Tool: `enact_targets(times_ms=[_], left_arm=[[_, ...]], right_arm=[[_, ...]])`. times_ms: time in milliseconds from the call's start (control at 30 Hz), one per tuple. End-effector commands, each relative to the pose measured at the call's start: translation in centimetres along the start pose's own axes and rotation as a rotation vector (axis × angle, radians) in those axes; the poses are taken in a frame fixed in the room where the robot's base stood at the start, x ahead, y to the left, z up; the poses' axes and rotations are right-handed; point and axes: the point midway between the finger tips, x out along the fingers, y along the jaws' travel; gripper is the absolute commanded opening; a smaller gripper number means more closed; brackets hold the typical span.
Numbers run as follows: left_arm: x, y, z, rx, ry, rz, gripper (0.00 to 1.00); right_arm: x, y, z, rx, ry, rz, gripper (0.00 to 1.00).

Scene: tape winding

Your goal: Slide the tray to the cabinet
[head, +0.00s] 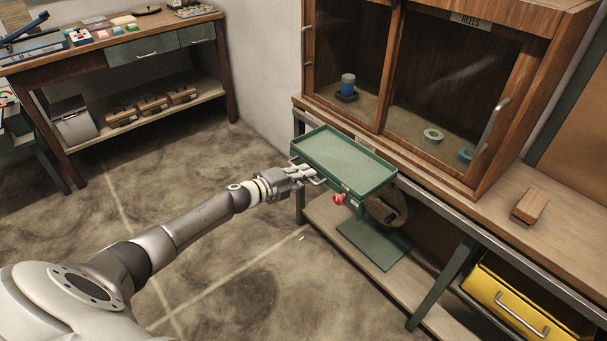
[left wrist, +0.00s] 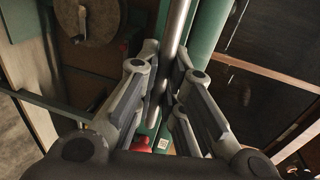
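The green tray (head: 345,160) is level and empty, up against the front of the wooden cabinet (head: 392,140); I cannot tell whether they touch. Its near end has a steel handle bar, which shows in the left wrist view (left wrist: 177,25). My left gripper (head: 312,177) is at that end; in the left wrist view its fingers (left wrist: 163,85) sit close on both sides of the bar and look shut on it. The cabinet has glass doors and a REELS label. Inside are a blue reel on a dark holder (head: 347,87) and two tape rings (head: 433,136). My right gripper is out of view.
A red knob (head: 339,199) is below the tray, with a green plate (head: 374,245) under it. A wooden block (head: 530,206) lies on the counter at right, above a yellow drawer (head: 520,305). A workbench (head: 110,60) stands at back left. The floor at left is clear.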

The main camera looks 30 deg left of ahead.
Motion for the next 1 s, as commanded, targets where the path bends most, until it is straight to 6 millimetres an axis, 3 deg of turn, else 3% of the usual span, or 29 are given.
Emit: enact_targets(times_ms=[33, 200, 567, 767, 1000], left_arm=[[-0.1, -0.1, 0.6, 0.003, -0.012, 0.001, 0.12], [-0.1, -0.1, 0.5, 0.003, -0.01, 0.001, 0.32], [-0.3, -0.1, 0.3, 0.002, -0.006, 0.0, 0.32], [-2.5, 0.0, 0.3, 0.003, -0.004, 0.002, 0.32], [-6.3, 0.1, 0.3, 0.001, -0.006, 0.004, 0.32]], right_arm=[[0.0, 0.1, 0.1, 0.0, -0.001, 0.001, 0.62], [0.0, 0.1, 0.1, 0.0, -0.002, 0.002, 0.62], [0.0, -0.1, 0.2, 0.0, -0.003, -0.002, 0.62], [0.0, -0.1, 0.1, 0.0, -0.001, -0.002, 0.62], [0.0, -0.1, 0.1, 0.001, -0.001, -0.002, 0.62]])
